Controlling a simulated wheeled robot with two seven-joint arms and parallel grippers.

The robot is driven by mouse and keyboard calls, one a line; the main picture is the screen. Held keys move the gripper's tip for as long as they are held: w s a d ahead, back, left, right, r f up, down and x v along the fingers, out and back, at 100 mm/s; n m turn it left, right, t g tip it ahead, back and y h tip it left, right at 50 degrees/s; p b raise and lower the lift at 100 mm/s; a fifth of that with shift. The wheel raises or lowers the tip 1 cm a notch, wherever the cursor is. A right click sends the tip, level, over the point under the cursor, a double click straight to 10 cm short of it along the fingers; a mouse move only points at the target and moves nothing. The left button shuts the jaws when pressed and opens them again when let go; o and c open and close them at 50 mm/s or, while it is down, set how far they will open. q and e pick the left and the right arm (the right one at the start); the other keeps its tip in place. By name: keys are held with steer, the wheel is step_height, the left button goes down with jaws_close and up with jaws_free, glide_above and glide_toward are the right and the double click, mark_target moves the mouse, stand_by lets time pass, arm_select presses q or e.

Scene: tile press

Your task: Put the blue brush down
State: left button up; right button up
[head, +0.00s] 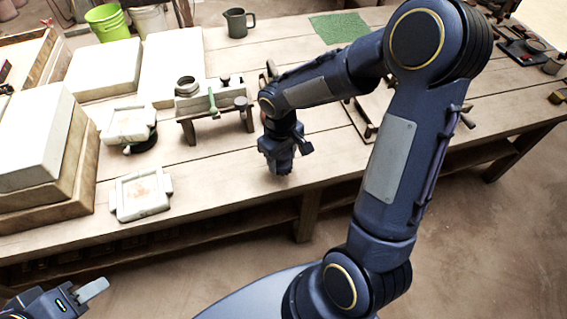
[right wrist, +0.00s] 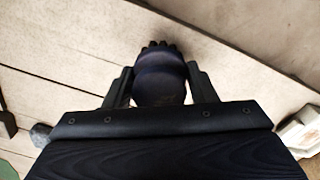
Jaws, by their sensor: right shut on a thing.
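My right gripper (head: 283,168) hangs over the front part of the wooden table (head: 235,190), right of the white moulds. In the right wrist view my right gripper (right wrist: 160,88) is shut on a rounded, dark blue thing, the blue brush (right wrist: 160,78), with a dark toothed edge at its far end. The brush is between both fingers. In the head view I cannot make it out from the gripper, and whether it touches the table is unclear. My left gripper (head: 90,290) is at the lower left, off the table's front; one pale finger shows, so its opening is unclear.
Two white moulds (head: 142,195) (head: 129,122) lie left of the right gripper. A small press bench (head: 214,105) stands behind. White blocks (head: 35,140) are stacked at the left. A grey jug (head: 238,22) and green mat (head: 338,27) are at the back. Bare planks lie around the right gripper.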

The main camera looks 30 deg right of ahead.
mark_target(283, 165)
steer(key=shift+w+d+f, duration=0.1)
steer(key=shift+d+f, duration=0.05)
steer(key=shift+f, duration=0.8)
steer(key=shift+w+d+f, duration=0.1)
steer(key=shift+d+f, duration=0.05)
steer(key=shift+f, duration=0.75)
steer(key=shift+b, duration=0.3)
steer(key=shift+f, duration=0.25)
steer(key=o, duration=0.9)
steer(key=shift+r, duration=0.1)
steer(key=shift+o, duration=0.2)
